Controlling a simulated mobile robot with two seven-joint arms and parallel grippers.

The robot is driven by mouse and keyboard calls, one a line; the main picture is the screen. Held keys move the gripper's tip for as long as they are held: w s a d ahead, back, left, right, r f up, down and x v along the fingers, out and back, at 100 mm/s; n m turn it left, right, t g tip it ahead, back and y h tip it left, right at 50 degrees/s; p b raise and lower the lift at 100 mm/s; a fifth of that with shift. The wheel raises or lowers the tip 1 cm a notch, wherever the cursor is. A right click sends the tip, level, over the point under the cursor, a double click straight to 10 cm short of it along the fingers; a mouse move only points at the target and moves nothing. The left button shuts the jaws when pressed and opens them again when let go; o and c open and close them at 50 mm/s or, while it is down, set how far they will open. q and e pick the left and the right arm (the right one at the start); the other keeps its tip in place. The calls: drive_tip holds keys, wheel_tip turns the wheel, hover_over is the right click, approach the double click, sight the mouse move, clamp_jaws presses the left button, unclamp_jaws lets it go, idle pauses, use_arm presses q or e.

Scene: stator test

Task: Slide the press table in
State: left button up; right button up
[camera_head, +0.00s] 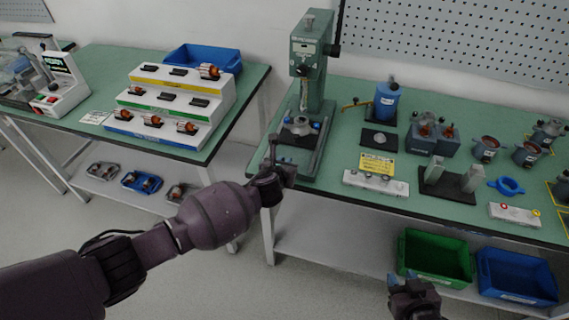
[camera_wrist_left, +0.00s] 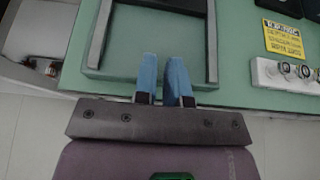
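The green press (camera_head: 310,60) stands at the left end of the right-hand bench. Its press table (camera_head: 298,128), a grey fixture with blue knobs, sits low between the base rails under the ram. In the left wrist view, the press base (camera_wrist_left: 155,30) shows green between two dark rails, with a dark edge at the top. My left gripper (camera_head: 272,145) is at the front of the press base. Its blue fingertips (camera_wrist_left: 163,70) are a small gap apart with nothing between them. Contact with the press is unclear. My right gripper (camera_head: 412,290) is low at the bottom edge; its fingers are unclear.
Green (camera_head: 436,256) and blue (camera_head: 516,276) bins are on the lower shelf. The left bench holds a tiered rack (camera_head: 170,120).

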use_arm(q)
clamp_jaws()
drive_tip(key=shift+w, duration=0.1)
drive_tip(key=shift+w+d, duration=0.1)
drive_tip(key=shift+w, duration=0.05)
drive_tip(key=shift+w+d+b, duration=0.2)
drive_tip(key=shift+w+b, duration=0.05)
drive_tip(key=shift+w, duration=0.25)
drive_tip(key=shift+w+d+b, duration=0.15)
drive_tip(key=shift+w+b, duration=0.1)
drive_tip(key=shift+w, duration=0.25)
drive_tip(key=shift+w, duration=0.1)
drive_tip(key=shift+w+d+b, duration=0.2)
drive_tip(key=shift+w+b, duration=0.25)
drive_tip(key=shift+w, duration=0.2)
drive_tip(key=shift+w+d, duration=0.15)
drive_tip(key=shift+w, duration=0.3)
drive_tip(key=shift+w, duration=0.15)
